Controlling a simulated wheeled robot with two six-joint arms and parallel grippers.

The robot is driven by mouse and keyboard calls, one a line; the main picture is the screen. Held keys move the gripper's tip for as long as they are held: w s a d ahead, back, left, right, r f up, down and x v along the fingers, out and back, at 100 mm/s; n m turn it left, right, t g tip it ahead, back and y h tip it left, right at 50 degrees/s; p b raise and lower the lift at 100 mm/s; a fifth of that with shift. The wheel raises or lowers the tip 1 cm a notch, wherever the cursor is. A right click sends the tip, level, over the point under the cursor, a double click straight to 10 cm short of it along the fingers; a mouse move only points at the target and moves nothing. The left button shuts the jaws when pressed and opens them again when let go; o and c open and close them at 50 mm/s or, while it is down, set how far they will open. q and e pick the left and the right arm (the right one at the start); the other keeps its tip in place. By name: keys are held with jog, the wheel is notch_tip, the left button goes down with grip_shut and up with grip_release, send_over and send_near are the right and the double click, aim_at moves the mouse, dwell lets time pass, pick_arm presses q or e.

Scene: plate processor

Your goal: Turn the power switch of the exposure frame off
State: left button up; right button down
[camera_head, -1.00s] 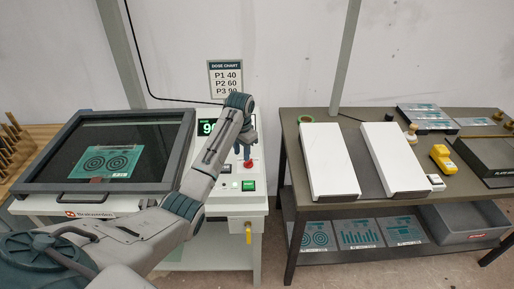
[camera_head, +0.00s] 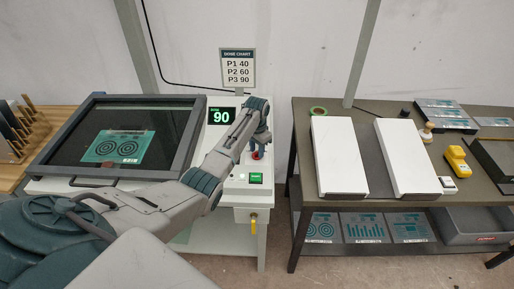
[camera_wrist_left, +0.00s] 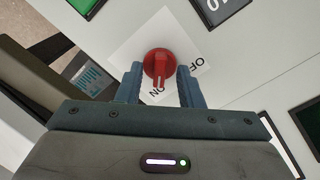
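The exposure frame's power switch is a red rotary knob (camera_wrist_left: 157,66) on a white square label marked ON and OFF. Its raised grip points at ON. In the head view the knob (camera_head: 257,155) shows partly below my left gripper (camera_head: 261,142). In the left wrist view my left gripper (camera_wrist_left: 158,76) is open, with one blue finger on each side of the knob and a visible gap on both sides. The exposure frame (camera_head: 187,147) stands to the left, its lid shut over a green plate. Its green display (camera_head: 221,116) reads 90. My right gripper is not in view.
A green button (camera_head: 255,178) sits below the knob, and a yellow-handled valve (camera_head: 253,225) hangs under the panel. A dose chart (camera_head: 237,68) stands behind. A table (camera_head: 365,185) to the right bears two white blocks and small tools.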

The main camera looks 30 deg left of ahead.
pick_arm(q)
jog(key=shift+s, duration=0.15)
jog(key=shift+f, duration=0.15)
jog(key=shift+c, duration=1.1)
jog(key=shift+w, duration=0.2)
grip_shut()
